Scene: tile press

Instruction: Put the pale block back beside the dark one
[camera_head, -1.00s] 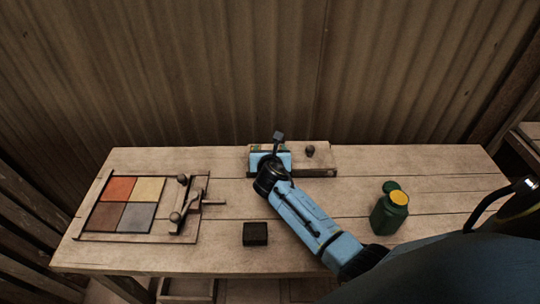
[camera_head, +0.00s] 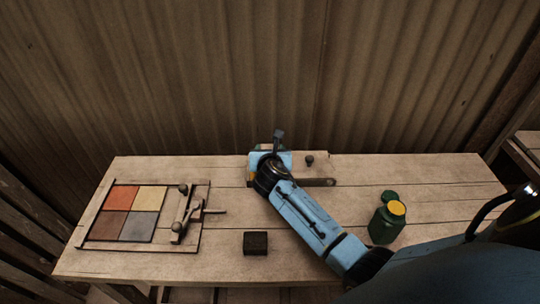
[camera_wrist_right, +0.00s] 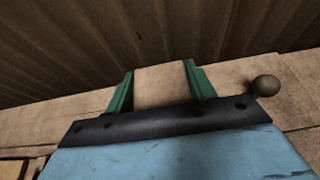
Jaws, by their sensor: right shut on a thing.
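My right gripper (camera_head: 268,148) is over the back edge of the table, seen mostly from behind its blue wrist. In the right wrist view its green fingers (camera_wrist_right: 160,88) are shut on the pale block (camera_wrist_right: 163,84), which sits between them. The dark block (camera_head: 255,243) lies alone near the table's front edge, well in front of the right gripper. My left gripper is not in view.
A wooden piece with a round knob (camera_head: 310,160) stands at the back, beside the gripper. A frame with four-colour tiles (camera_head: 130,213) and a lever (camera_head: 190,212) is at left. A green jar (camera_head: 388,222) stands right. Tabletop beside the dark block is clear.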

